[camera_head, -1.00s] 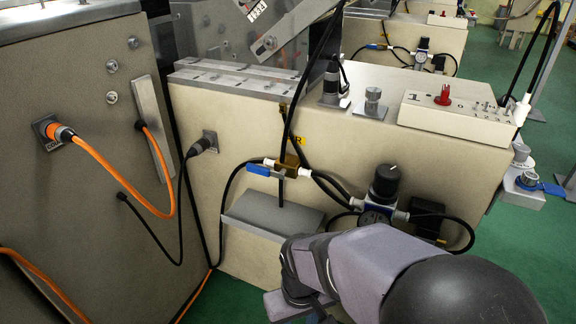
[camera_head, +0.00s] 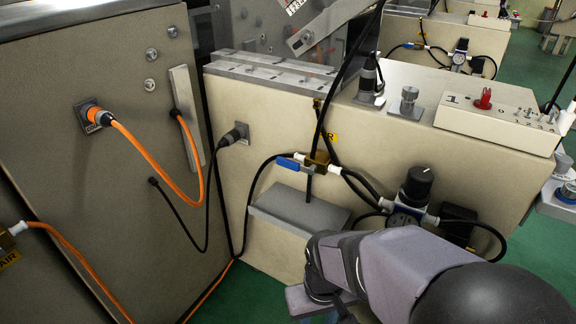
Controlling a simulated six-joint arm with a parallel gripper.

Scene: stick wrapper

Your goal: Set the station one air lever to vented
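A brass valve (camera_head: 318,160) with a blue lever (camera_head: 288,164) sits on the front of the beige station cabinet (camera_head: 262,106), beside a yellow AIR label. The lever points left, roughly in line with the hose run. The control box (camera_head: 495,125) on top of this cabinet is marked "1". My arm crosses the lower right, below and to the right of the lever, apart from it in the picture. My gripper's fingers do not show; the arm's far end runs to the bottom edge.
A grey ledge (camera_head: 298,212) juts out under the valve. A regulator (camera_head: 414,190) with a black knob and gauge stands to its right, partly close behind my arm in view. Black hoses hang around the valve. Orange cables (camera_head: 150,160) loop from the left cabinet (camera_head: 50,150).

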